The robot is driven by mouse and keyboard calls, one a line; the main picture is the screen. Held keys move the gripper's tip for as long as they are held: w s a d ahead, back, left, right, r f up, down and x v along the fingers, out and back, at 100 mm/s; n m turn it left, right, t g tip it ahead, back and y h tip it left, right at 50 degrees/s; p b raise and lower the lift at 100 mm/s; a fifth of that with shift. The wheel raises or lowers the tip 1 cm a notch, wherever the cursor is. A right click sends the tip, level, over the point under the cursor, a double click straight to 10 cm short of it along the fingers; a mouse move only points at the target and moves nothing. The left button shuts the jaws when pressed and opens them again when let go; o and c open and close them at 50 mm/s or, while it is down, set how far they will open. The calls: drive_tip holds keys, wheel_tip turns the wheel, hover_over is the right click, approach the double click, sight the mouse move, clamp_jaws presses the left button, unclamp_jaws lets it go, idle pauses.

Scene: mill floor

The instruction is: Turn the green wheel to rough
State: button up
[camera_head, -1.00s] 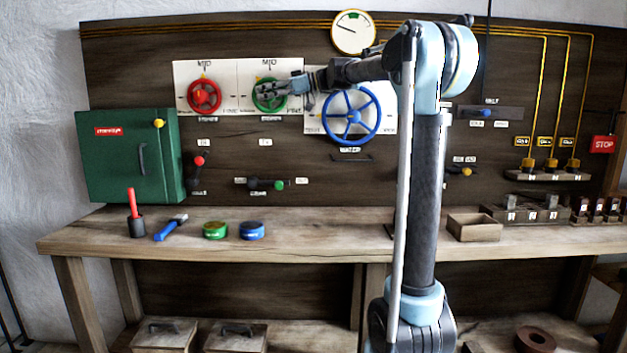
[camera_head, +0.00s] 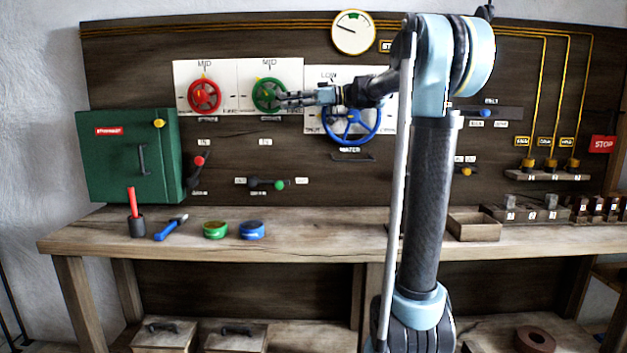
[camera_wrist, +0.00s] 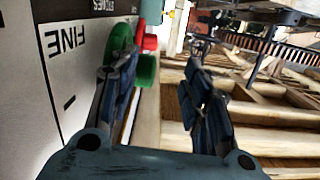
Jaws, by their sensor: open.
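The green wheel (camera_head: 257,103) is on a white panel (camera_head: 246,72) between the red wheel and the blue wheel. A small yellow mark shows at its upper left. The label MID is above it and FINE to its lower right; any label at its left is too small to read. My gripper (camera_head: 283,100) is open at the wheel's right side, its fingers pointing left. In the wrist view the green wheel (camera_wrist: 146,70) lies ahead by the left finger, partly hidden by it. Nothing is between the fingers. I cannot tell whether they touch the rim.
The red wheel (camera_head: 205,96) is to the left, and the blue wheel (camera_head: 350,140) is to the right, partly behind my arm. A dial (camera_head: 353,32) is above. A green cabinet (camera_head: 110,180) and the bench (camera_head: 330,228) are below. The board between wheels and bench has small levers.

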drive_tip(key=s+d+f+m+h, duration=0.3)
drive_tip(key=s+d+f, duration=0.1)
drive_tip(key=s+f, duration=0.5)
drive_tip(key=s+d+f+m+t+h, duration=0.1)
drive_tip(key=s+d+f+m+h, duration=0.3)
drive_tip(key=s+f, duration=0.5)
wheel_tip(320, 180, down, 4)
drive_tip(key=shift+r, duration=0.2)
